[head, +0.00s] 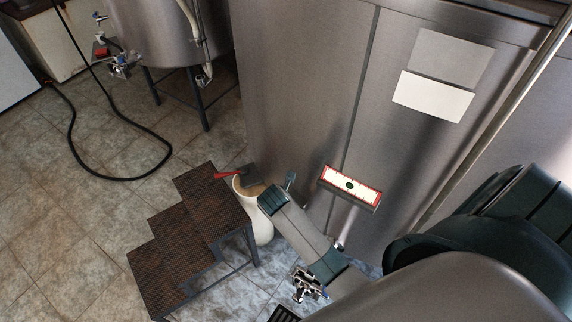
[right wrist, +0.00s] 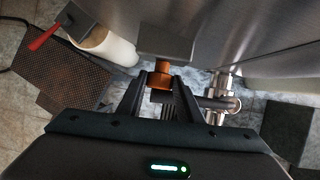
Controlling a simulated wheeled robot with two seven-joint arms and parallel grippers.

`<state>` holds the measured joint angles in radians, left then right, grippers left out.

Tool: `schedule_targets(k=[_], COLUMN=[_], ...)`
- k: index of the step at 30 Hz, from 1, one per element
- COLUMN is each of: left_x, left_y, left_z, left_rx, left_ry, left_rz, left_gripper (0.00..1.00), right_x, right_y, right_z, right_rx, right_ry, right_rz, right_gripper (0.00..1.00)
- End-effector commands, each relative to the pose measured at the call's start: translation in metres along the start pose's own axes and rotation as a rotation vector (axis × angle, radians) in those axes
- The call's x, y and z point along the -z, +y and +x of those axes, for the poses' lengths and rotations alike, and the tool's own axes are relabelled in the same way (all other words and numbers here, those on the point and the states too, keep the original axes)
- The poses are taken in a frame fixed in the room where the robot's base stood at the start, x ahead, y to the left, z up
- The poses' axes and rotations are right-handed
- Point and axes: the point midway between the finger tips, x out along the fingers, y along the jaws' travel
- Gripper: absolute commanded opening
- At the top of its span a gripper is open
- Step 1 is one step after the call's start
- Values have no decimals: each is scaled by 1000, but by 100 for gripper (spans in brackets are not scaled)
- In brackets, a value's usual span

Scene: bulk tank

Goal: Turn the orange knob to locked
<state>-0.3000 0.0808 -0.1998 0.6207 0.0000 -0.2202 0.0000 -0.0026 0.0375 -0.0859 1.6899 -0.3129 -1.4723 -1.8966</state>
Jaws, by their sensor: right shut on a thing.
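The orange knob (right wrist: 160,74) shows in the right wrist view, just below a grey box (right wrist: 166,42) at the tank wall. My right gripper (right wrist: 160,82) has a dark finger on each side of the knob and is shut on it. I cannot make out the knob's pointer or any locked mark. In the head view the knob does not show, and I cannot make out the right gripper's fingertips there. My left gripper is in neither view.
The steel tank (head: 300,70) carries a red-edged white panel (head: 350,186) with a dark green spot. A chrome valve (right wrist: 222,100) is close right of my right gripper. A white bucket (right wrist: 108,46) and dark steps (head: 210,205) stand to the left. A black hose (head: 120,178) lies on the floor.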

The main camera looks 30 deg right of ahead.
Motion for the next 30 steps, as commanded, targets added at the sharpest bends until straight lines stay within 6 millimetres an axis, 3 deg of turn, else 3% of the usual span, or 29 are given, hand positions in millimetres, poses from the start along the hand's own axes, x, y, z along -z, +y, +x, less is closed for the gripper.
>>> schedule_targets(k=[8,9,11,23,30], left_x=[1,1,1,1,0], left_y=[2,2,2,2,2], left_z=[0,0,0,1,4], left_rx=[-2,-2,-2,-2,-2], left_ry=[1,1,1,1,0], left_rz=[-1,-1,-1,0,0], left_gripper=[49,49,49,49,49], right_x=[-1,-1,-1,0,-1], right_y=[-3,-3,-2,-1,0], right_z=[2,2,1,-1,-17], right_rx=[-2,-2,-2,-5,-7], right_ry=[-1,-2,-2,-1,-2], right_rz=[4,4,4,4,4], right_gripper=[10,37,51,51,51])
